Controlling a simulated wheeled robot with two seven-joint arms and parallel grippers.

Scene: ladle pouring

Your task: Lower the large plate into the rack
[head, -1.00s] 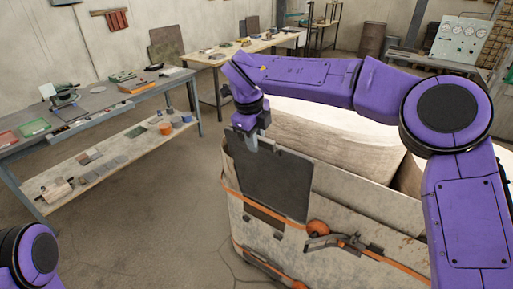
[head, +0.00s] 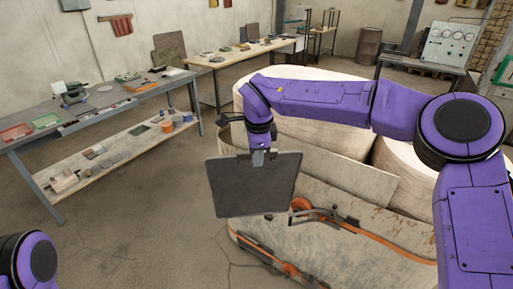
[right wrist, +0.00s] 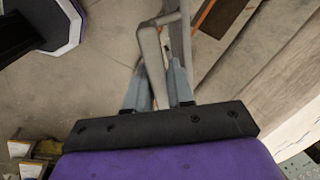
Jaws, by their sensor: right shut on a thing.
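The large plate (head: 252,187) is dark, flat and nearly square. In the head view it hangs upright and slightly tilted from my right gripper (head: 259,157), which is shut on its upper edge. In the right wrist view the fingers of my right gripper (right wrist: 160,88) close around a thin grey part, with the plate seen at most edge-on. The plate hides part of the pale bin behind it. I cannot make out a rack for certain in either view. My left gripper is not in view; only a purple joint of that arm shows at lower left.
A pale bin (head: 365,235) with an orange strip and clamp-like fittings (head: 318,212) stands right of the plate. Large pale drums (head: 405,165) stand behind it. A grey workbench (head: 100,103) with tools is at left. The floor (head: 140,235) between them is clear.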

